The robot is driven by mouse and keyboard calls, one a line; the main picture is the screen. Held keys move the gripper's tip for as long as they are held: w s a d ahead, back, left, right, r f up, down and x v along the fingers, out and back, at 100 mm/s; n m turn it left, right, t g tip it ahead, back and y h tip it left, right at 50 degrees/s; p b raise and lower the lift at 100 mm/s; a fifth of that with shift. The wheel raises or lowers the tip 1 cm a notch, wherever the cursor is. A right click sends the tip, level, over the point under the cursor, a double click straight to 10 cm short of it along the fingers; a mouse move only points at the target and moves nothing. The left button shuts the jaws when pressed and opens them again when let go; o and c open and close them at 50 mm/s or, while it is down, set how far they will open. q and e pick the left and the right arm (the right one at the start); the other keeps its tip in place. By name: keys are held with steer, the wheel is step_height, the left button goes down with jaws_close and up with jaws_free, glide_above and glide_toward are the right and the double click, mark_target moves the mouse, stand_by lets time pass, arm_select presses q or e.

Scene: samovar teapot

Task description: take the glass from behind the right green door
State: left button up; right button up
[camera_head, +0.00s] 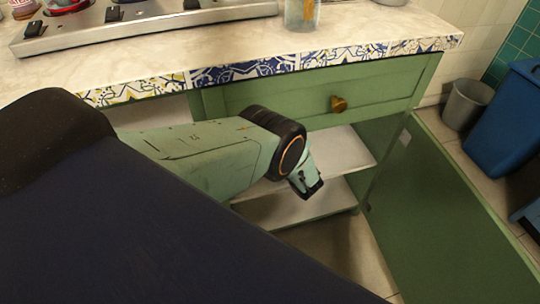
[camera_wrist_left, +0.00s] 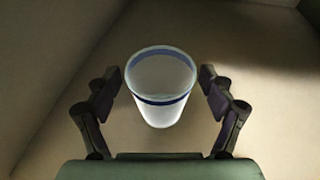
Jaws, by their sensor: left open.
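The glass (camera_wrist_left: 161,96), clear with blue bands at its rim and below it, stands upright in the left wrist view on a pale surface. My left gripper (camera_wrist_left: 160,75) is open, with one finger on each side of the glass; small gaps show on both sides. The right green door (camera_head: 455,215) stands wide open. My right gripper is not in view.
Inside the cabinet is a white shelf (camera_head: 345,150), with a drawer (camera_head: 300,95) with a brass knob above. The countertop (camera_head: 150,58) holds a stove (camera_head: 140,27) and a clear jar (camera_head: 301,14). A grey bin (camera_head: 466,104) and a blue bin (camera_head: 505,120) stand at right.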

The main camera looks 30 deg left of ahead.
arm_select(q)
steer(key=shift+c, duration=0.3)
steer(key=c, duration=1.3)
steer(key=shift+o, duration=0.2)
steer(key=shift+w+r, duration=0.1)
steer(key=shift+r, duration=0.1)
